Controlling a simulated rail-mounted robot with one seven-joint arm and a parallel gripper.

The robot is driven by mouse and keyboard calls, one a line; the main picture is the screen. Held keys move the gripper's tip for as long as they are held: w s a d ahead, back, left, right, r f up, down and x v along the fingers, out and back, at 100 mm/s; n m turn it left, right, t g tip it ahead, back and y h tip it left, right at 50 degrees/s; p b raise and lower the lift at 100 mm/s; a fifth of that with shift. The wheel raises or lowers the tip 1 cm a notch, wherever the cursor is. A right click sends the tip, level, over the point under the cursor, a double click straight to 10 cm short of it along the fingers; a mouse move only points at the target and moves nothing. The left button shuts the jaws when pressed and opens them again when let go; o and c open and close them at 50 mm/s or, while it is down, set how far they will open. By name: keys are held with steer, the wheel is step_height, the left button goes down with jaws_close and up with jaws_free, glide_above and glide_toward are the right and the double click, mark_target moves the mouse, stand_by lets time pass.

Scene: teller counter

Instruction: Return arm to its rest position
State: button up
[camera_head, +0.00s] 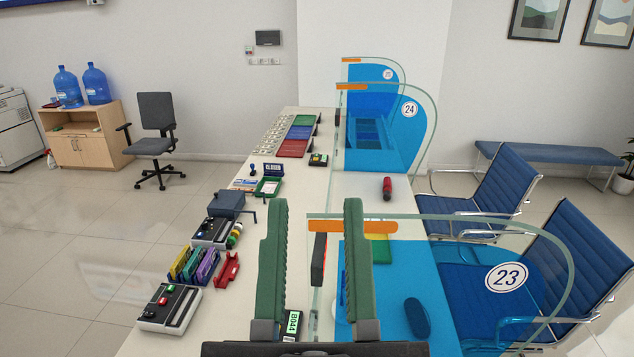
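My gripper (312,208) shows at the bottom middle of the head view, its two green ribbed fingers pointing away over the counter. The fingers stand wide apart and nothing is held between them. Through the gap I see the counter and part of a glass divider behind. The long pale counter (215,310) runs away from me. The rest of my arm is mostly out of view, so its full pose cannot be told.
A glass divider marked 23 (505,277) stands close on the right, with divider 24 (409,109) farther back. A red stapler-like object (387,188) and dark blue oval object (417,318) lie right. Colored folders (195,265) and a keypad device (169,308) sit left.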

step_height(320, 180, up, 20)
steer(key=p, duration=1.7)
steer(key=shift+f, duration=0.25)
steer(key=shift+a, duration=0.1)
